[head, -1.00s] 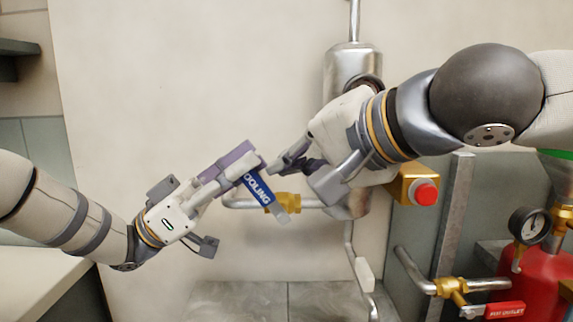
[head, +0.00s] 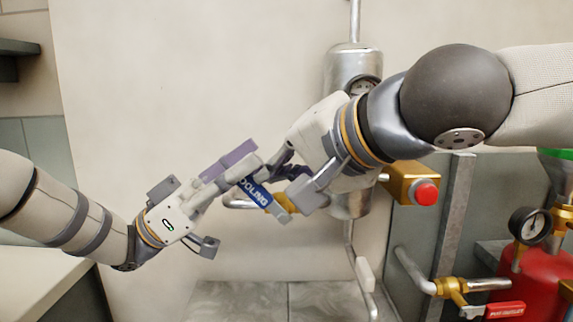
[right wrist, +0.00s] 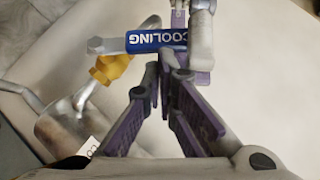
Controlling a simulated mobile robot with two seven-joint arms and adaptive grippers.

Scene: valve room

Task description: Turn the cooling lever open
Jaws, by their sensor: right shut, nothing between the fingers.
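The cooling lever (head: 256,191) has a blue sleeve lettered in white, partly covered. It slants down to the right to a brass valve (head: 282,206) on a thin pipe. In the right wrist view the lever (right wrist: 152,41) lies across the upper middle, with the brass valve (right wrist: 110,68) at its left. My left gripper (head: 248,160), with purple pads, is at the lever's upper end; its grip there is unclear. My right gripper (head: 276,170) is shut and empty beside the lever. In its wrist view its fingertips (right wrist: 165,66) meet just below the blue sleeve; contact is unclear.
A steel vessel (head: 350,66) stands behind my right gripper. A brass box with a red button (head: 426,194) is to its right. A red-handled valve (head: 505,310), a gauge (head: 530,225) and a red tank (head: 543,268) are at lower right.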

